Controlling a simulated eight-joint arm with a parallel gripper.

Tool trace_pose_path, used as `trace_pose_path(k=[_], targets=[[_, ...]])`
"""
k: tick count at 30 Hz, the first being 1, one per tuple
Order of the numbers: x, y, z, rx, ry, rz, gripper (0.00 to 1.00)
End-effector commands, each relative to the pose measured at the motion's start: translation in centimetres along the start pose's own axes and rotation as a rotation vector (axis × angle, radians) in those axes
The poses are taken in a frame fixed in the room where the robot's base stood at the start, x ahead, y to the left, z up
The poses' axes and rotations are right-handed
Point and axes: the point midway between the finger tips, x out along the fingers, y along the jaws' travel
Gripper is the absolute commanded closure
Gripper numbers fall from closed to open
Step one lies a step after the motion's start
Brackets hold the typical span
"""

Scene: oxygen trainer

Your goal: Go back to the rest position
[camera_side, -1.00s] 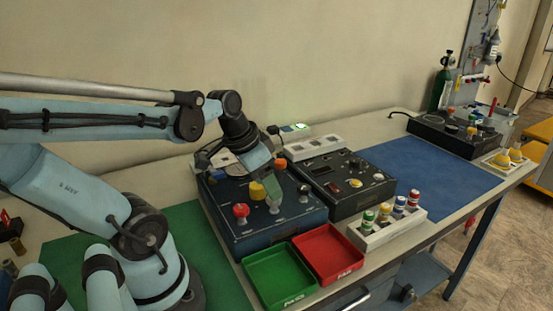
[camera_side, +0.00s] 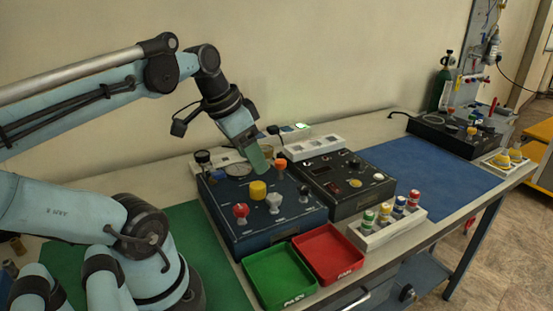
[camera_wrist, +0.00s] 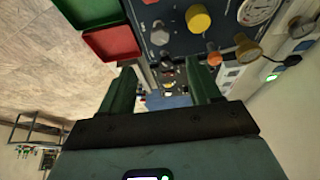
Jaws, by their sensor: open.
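My gripper (camera_side: 260,163) hangs above the back of the blue control box (camera_side: 240,240) in the side view, pointing down and to the right. In the wrist view my gripper (camera_wrist: 165,88) has its two green fingers spread apart, with nothing between them. The box carries a red knob (camera_side: 240,211), a yellow knob (camera_side: 258,189), a grey knob (camera_side: 274,203), an orange knob (camera_side: 280,165) and a round gauge (camera_side: 238,169). The yellow knob (camera_wrist: 199,20) and orange knob (camera_wrist: 247,50) also show in the wrist view.
A green tray (camera_side: 280,278) and a red tray (camera_side: 328,254) sit in front of the box. A black panel (camera_side: 345,182) stands to its right, with a white rack of bottles (camera_side: 388,232) in front. The blue mat (camera_side: 440,176) has bare space.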

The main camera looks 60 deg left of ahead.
Motion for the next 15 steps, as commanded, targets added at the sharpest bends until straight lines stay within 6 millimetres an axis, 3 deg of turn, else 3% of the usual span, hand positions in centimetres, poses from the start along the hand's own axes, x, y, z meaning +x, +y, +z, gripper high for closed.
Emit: trace_pose_path(k=[8,15], targets=[[0.6,0.4,-0.3,0.005,0.009,-0.004,0.37],[4.8,3.9,-2.3,0.014,0.099,-0.026,0.37]])
